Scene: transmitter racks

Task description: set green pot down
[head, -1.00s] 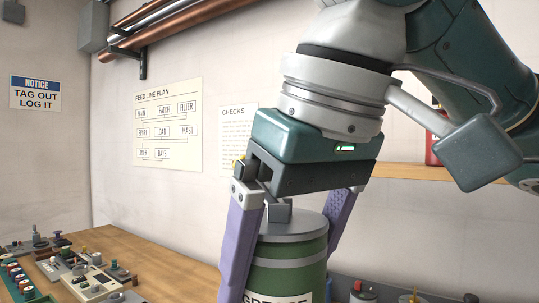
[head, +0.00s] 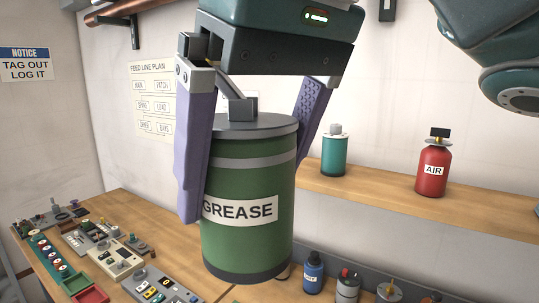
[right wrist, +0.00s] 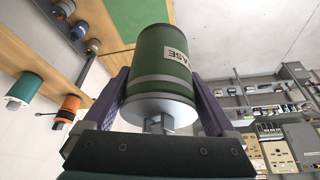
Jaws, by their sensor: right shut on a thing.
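The green pot (head: 243,235) is a can with a grey lid, a grey band and a white GREASE label. My right gripper (head: 246,185) is shut on it, with a purple finger on each side. The pot hangs upright with its lid toward the palm; in the head view it appears in front of the bench and shelf, and I see nothing touching its base. The right wrist view also shows the pot (right wrist: 160,65) between the fingers (right wrist: 160,88). A flat green patch (right wrist: 140,14) lies beyond it there. My left gripper is not in view.
A wooden bench (head: 125,207) carries control panels (head: 117,257) at left and several small bottles, including a blue one (head: 313,272), at lower right. A wall shelf (head: 385,195) holds a teal canister (head: 334,155) and a red AIR bottle (head: 432,170).

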